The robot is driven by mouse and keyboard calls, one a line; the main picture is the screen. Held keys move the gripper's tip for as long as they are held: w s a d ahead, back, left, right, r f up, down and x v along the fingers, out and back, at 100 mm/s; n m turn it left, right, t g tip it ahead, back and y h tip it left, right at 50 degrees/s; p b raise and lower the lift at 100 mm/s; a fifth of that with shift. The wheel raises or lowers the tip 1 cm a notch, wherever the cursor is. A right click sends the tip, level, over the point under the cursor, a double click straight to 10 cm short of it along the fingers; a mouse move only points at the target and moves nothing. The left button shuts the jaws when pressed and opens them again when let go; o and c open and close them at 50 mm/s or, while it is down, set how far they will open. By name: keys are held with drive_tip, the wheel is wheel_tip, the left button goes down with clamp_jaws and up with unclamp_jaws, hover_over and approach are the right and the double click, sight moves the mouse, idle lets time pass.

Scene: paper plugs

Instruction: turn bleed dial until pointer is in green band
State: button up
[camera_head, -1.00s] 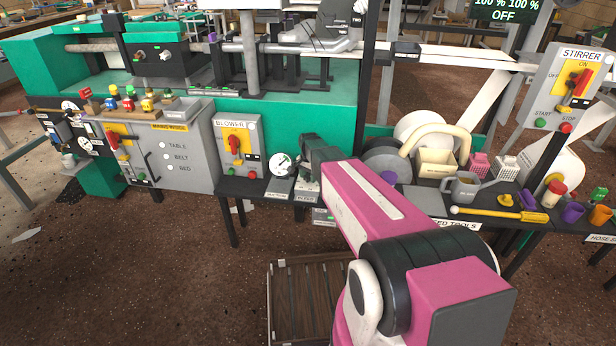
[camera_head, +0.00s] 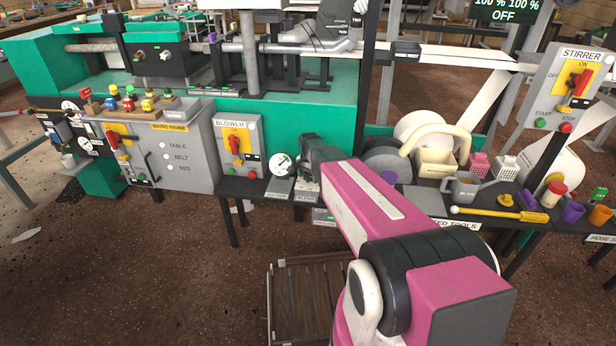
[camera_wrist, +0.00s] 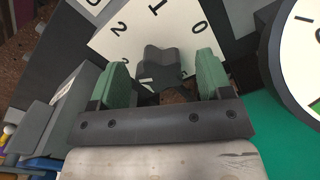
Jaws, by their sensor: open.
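The bleed dial's dark grey knob (camera_wrist: 160,68) stands on a white plate (camera_wrist: 125,40) with black numerals, of which 0, 1 and 2 read clearly. A short white mark shows on the knob's near side. In the head view my gripper (camera_head: 310,168) is at the small bench panel right of the gauge and mostly hides the dial.
A round white gauge (camera_wrist: 302,55) stands close to the right finger; it also shows in the head view (camera_head: 281,164). The blower box (camera_head: 238,145) is to the left. A grey wheel (camera_head: 386,160) and bench tools are to the right.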

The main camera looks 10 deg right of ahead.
sight(309, 176)
drive_tip(key=shift+r, duration=0.1)
drive_tip(key=shift+r, duration=1.9)
drive_tip(key=shift+r, duration=0.1)
drive_tip(key=shift+r, duration=1.9)
wheel_tip(309, 176, up, 11)
drive_tip(key=s+d+f+n, duration=0.3)
drive_tip(key=s+f+n, duration=0.1)
drive_tip(key=s, duration=0.7)
drive_tip(key=s+d+f+n, duration=0.3)
drive_tip(key=s+f, duration=0.4)
drive_tip(key=s, duration=0.5)
drive_tip(key=shift+n, duration=0.8)
